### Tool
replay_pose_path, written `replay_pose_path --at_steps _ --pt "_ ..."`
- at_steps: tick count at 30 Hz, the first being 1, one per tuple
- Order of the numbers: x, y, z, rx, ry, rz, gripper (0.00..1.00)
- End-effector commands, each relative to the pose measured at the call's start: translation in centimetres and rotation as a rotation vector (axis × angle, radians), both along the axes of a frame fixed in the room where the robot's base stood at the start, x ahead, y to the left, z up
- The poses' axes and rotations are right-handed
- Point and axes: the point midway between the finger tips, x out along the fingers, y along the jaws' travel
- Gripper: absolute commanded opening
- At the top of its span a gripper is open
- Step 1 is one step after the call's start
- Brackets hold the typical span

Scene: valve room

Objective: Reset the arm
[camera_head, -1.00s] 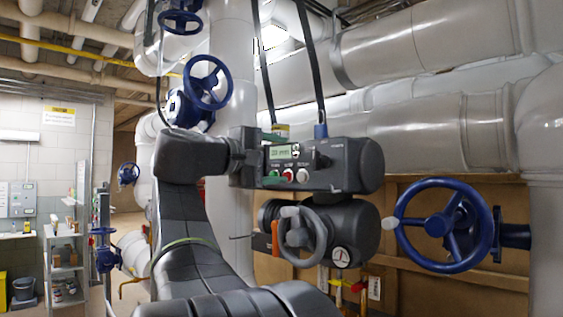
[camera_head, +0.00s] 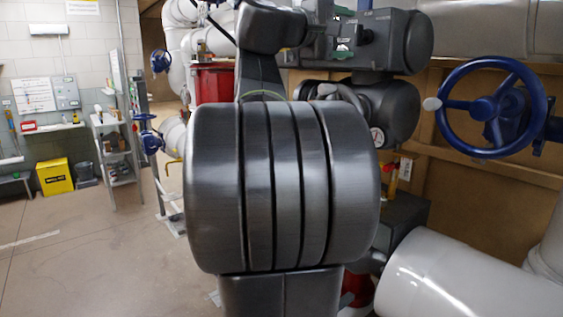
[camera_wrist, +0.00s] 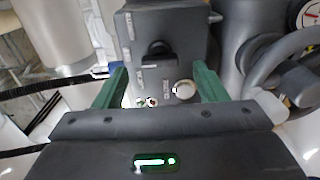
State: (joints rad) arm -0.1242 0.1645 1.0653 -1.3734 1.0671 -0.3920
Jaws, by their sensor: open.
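My gripper (camera_wrist: 160,70) shows in the wrist view, with its two green fingers apart and nothing held between them. Beyond the fingers is the dark grey control box (camera_wrist: 172,25) of the valve actuator, with a black knob and a pale round button on its face. I cannot tell whether the fingers touch it. In the head view, my bent arm fills the middle and hides most of my gripper. The actuator's control box (camera_head: 404,40) shows at the top, behind my arm, and its lower housing (camera_head: 392,108) is partly covered.
A blue handwheel (camera_head: 492,108) stands at the right. A large white pipe (camera_head: 450,280) lies low at the right. A small shelf rack (camera_head: 115,150) and a yellow box (camera_head: 55,176) stand at the left. The floor (camera_head: 90,255) at the left front is clear.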

Motion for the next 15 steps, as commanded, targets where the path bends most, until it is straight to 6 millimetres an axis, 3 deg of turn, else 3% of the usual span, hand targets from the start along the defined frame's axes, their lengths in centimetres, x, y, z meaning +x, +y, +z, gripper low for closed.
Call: replay_pose_path --at_steps 6,15 --pt "2.2 -2.9 0.1 0.000 0.000 -0.003 0.65" --pt "3.3 -4.3 0.1 -0.001 0.000 0.000 0.65"
